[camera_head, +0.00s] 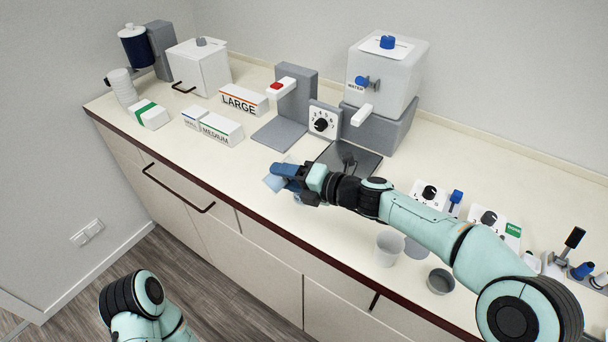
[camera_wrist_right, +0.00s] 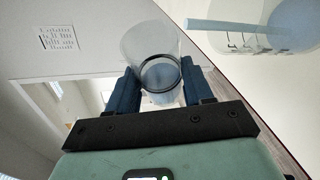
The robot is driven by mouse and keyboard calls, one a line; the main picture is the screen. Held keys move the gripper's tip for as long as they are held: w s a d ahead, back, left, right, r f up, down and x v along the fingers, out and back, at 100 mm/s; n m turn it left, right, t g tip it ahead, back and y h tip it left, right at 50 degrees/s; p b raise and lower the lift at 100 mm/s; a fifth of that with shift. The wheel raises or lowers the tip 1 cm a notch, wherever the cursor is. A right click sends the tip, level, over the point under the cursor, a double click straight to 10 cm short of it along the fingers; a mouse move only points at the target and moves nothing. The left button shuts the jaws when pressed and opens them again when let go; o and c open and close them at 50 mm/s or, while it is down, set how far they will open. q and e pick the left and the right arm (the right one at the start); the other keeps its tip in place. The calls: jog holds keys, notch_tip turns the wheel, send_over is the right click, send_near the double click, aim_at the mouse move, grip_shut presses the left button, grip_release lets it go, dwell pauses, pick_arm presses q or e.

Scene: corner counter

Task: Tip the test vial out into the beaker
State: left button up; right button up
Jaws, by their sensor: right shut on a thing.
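My right gripper (camera_head: 290,178) is above the counter near its front edge, shut on a clear vial (camera_head: 274,183). In the right wrist view, the vial (camera_wrist_right: 150,40) sits between the two blue fingers (camera_wrist_right: 162,88), with a dark ring around it and a bluish tint inside. In the head view it looks tilted; its mouth cannot be made out. A clear vessel with graduation marks, apparently the beaker (camera_wrist_right: 262,32), stands close by in the wrist view. In the head view the gripper mostly hides it. My left gripper is out of view.
A white cup (camera_head: 389,248) and a small grey dish (camera_head: 440,281) stand below my right forearm. A water dispenser (camera_head: 388,75), a dial box (camera_head: 322,121) and a dark plate (camera_head: 365,160) are behind the gripper. Labelled boxes (camera_head: 222,129) stand left; clear counter lies between.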

pick_arm(q)
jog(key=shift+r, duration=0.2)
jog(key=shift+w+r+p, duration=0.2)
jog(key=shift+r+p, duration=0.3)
jog(key=shift+p, duration=0.1)
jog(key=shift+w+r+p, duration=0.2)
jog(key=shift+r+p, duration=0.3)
jog(key=shift+p, duration=0.05)
pick_arm(e)
jog(key=shift+w+d+r+m+y, duration=0.35)
jog(key=shift+m+y, duration=0.15)
jog(key=shift+m, duration=0.2)
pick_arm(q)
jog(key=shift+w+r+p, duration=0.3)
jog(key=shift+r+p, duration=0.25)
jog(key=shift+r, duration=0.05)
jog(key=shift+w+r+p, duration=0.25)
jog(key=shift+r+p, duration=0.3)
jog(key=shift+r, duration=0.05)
pick_arm(e)
jog(key=shift+d+r+m+y, duration=0.1)
jog(key=shift+r+m+y, duration=0.3)
jog(key=shift+m, duration=0.3)
